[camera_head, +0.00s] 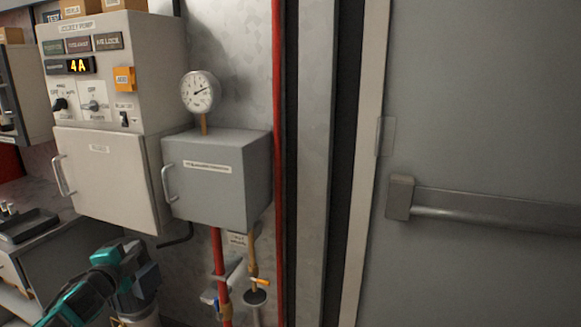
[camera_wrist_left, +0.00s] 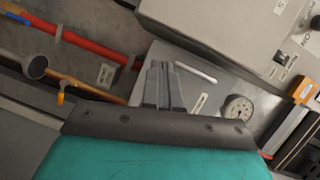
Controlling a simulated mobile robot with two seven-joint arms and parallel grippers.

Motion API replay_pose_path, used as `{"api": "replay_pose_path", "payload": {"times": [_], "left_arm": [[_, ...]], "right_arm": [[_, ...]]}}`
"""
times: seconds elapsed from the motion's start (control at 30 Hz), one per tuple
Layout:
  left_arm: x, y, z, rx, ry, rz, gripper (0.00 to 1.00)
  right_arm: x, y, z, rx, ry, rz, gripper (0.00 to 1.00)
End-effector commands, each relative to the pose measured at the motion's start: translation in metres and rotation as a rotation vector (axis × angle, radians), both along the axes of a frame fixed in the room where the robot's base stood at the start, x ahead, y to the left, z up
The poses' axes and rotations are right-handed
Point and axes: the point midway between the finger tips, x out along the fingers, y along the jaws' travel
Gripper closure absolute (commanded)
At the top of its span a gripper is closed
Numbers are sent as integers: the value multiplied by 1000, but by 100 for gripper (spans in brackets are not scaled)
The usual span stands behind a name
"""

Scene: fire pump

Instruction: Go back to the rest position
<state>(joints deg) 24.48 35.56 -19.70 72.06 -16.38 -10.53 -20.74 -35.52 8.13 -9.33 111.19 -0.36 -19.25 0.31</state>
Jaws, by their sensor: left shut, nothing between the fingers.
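My left arm (camera_head: 98,282), teal and dark, reaches in at the bottom left of the head view, below and in front of the white pump panel. I cannot make out its fingertips there. In the left wrist view my left gripper (camera_wrist_left: 163,68) has its two grey fingers together, with nothing held between them. The fingers show against the grey box (camera_wrist_left: 205,82) with the gauge, apparently apart from it. My right gripper is in neither view.
The white jockey pump panel (camera_head: 97,160) and grey box (camera_head: 222,170) hang on the wall, with a round gauge (camera_head: 200,92) above the box. Red pipe (camera_head: 217,250) and valves run below. A grey door (camera_head: 490,90) with a push bar (camera_head: 480,207) fills the right. A dark tray (camera_head: 28,226) is at left.

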Motion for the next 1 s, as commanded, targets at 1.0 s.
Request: {"api": "replay_pose_path", "payload": {"times": [1.0], "left_arm": [[-338, -222, -192, -1214, 479, 253, 100]], "right_arm": [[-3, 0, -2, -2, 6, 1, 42]]}}
